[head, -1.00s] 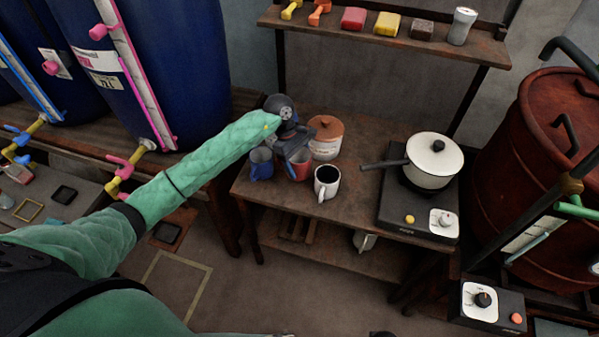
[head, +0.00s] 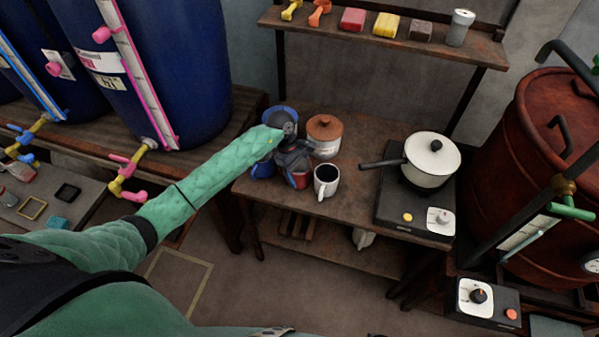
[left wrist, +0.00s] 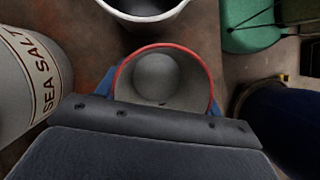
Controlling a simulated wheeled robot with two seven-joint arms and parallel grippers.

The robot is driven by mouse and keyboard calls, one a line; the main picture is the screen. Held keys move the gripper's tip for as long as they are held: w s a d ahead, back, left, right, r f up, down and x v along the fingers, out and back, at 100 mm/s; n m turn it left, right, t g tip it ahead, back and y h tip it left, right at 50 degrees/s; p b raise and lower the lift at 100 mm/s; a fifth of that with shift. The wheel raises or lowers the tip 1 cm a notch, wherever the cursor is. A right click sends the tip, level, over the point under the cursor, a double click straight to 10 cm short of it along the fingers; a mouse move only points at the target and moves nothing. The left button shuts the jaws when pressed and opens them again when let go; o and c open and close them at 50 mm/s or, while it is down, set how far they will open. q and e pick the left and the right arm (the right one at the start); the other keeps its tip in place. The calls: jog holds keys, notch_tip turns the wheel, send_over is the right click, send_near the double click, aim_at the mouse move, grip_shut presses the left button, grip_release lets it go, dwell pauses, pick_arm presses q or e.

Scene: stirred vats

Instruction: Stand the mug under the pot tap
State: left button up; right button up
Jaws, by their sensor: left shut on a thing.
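My left gripper (head: 297,160) is shut on a red mug (head: 299,180) on the wooden table. The left wrist view shows the mug's red rim and grey, empty-looking inside (left wrist: 160,78) between the blue finger pads. The gripper covers much of the mug in the head view; I cannot tell whether its base touches the table. A white mug (head: 326,181) with dark contents stands close to its right. A blue mug (head: 262,170) stands to its left, partly hidden. A brass tap with a green handle (head: 570,211) is on the red drum at far right. My right gripper is not in view.
A sea salt jar (head: 325,138) stands behind the mugs and shows in the left wrist view (left wrist: 28,75). A white pot (head: 432,160) sits on a hotplate (head: 391,210). A shelf (head: 380,42) overhangs the back. Blue vats (head: 165,70) with taps stand left.

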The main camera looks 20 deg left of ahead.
pick_arm(q)
jog(key=shift+f, duration=0.1)
jog(key=o, duration=1.1)
jog(key=shift+c, duration=0.2)
